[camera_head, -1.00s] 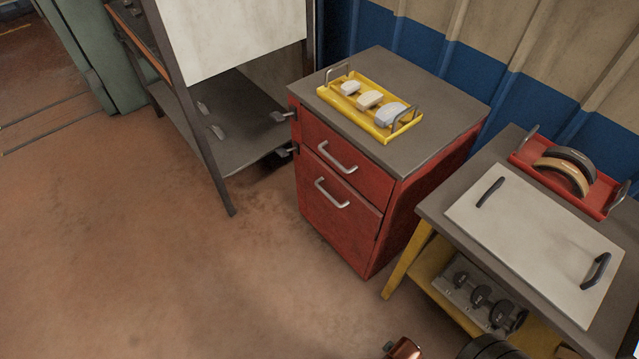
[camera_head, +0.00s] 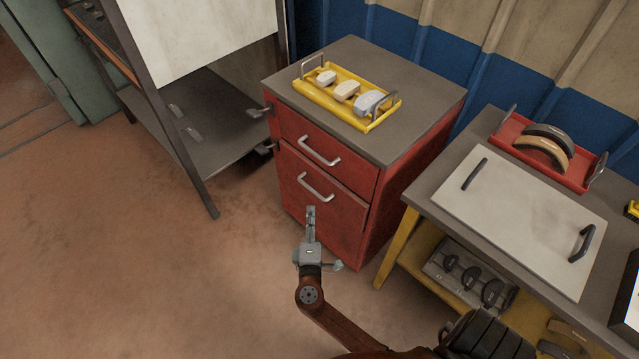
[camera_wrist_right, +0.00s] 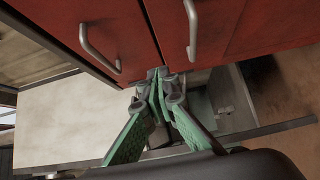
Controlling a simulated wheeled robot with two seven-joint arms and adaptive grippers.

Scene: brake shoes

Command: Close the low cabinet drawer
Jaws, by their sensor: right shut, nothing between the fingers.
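The red low cabinet (camera_head: 393,200) has a grey top and two fronts, each with a silver handle. The lower drawer front (camera_head: 333,215) looks close to flush; a narrow step shows along its right edge, but I cannot tell how far it stands out. My right gripper (camera_head: 311,210) is shut and empty, in front of the lower drawer below its handle (camera_head: 315,187). In the right wrist view the shut fingertips (camera_wrist_right: 159,77) are at the edge of the red fronts (camera_wrist_right: 232,28); contact is unclear. My left gripper is out of view.
A yellow tray (camera_head: 366,128) with pale brake parts sits on the cabinet top. A workbench (camera_head: 427,196) with a white board (camera_head: 535,215) and red tray (camera_head: 499,143) stands close on the right. A shelf rack (camera_head: 199,190) is at left. Front-left floor is clear.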

